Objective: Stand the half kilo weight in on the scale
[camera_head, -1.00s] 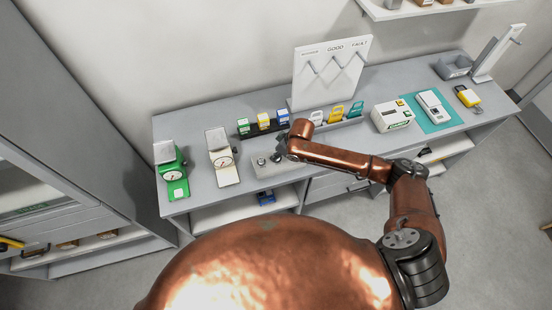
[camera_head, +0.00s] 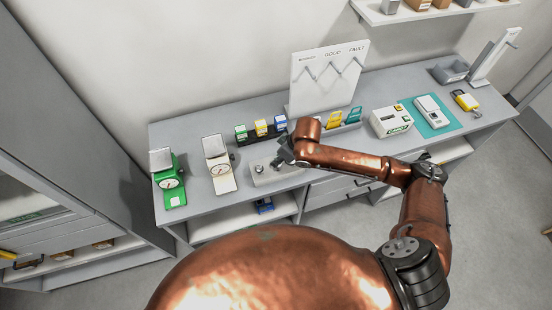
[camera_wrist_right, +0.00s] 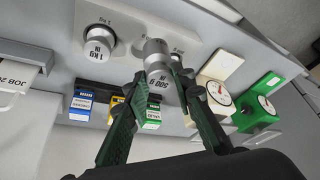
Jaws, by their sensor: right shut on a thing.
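The half kilo weight (camera_wrist_right: 157,62) is a silver cylinder marked 500 g in the right wrist view. My right gripper (camera_wrist_right: 158,80) is shut on it, with a dark green finger at each side. It is over the grey weight block (camera_wrist_right: 190,18); I cannot tell how far it is lifted. In the head view my right gripper (camera_head: 284,158) is at the block (camera_head: 278,178) and hides most of the weight. A cream dial scale (camera_head: 220,170) stands left of the block, and a green dial scale (camera_head: 172,186) further left. My left gripper is out of view.
A silver 1 kg weight (camera_wrist_right: 98,42) sits in the block beside the held one. Small coloured boxes (camera_head: 261,128) stand in a dark rack behind. A white board (camera_head: 328,75) rises at the back. The bench is clear between the scales and the block.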

